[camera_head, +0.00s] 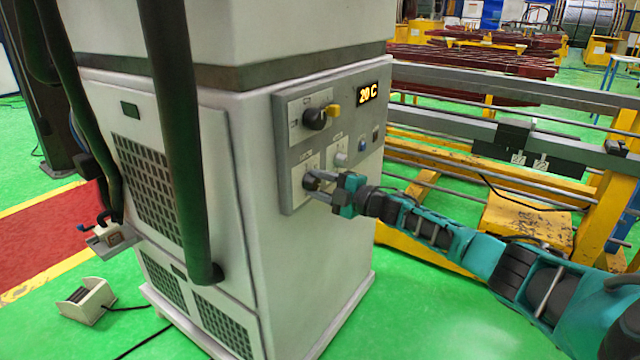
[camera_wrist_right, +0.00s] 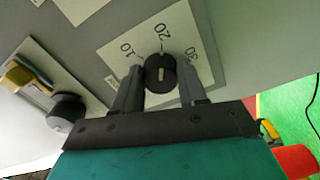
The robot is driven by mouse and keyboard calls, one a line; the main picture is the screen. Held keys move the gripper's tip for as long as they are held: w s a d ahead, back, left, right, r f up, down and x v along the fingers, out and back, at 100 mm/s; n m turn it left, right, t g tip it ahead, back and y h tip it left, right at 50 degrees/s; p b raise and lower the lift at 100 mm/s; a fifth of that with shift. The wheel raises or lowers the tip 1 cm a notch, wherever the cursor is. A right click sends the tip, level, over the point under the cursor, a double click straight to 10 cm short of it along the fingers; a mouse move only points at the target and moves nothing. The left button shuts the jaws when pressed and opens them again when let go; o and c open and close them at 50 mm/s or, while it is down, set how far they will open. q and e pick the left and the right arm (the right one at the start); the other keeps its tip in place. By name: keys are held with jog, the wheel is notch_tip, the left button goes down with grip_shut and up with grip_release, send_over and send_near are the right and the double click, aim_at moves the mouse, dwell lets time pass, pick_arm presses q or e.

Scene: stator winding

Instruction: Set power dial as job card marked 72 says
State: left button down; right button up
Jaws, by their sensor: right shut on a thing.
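The dial is a round black knob (camera_wrist_right: 160,74) with a pale pointer line, on a white plate printed 10, 20 and 30 in the right wrist view. Its pointer line lies roughly toward the 20 mark. In the head view the dial (camera_head: 311,181) sits low on the grey control panel (camera_head: 291,154) of a white cabinet. My right gripper (camera_wrist_right: 160,88) is shut on the knob, one finger on each side; it also shows in the head view (camera_head: 318,188). A lit display (camera_head: 367,94) above reads 20 C. No card marked 72 is readable. My left gripper is out of view.
A black rotary switch with a yellow part (camera_head: 333,110) sits above the dial. A pale knob (camera_head: 341,160) and a blue button (camera_head: 362,145) are close by to the right. A yellow and grey rail frame (camera_head: 450,185) stands right of the cabinet (camera_head: 260,220). Dark hoses hang at left.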

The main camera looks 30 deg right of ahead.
jog(key=o, duration=1.1)
jog(key=shift+c, duration=0.2)
jog(key=v, duration=1.3)
jog(key=shift+a, duration=0.1)
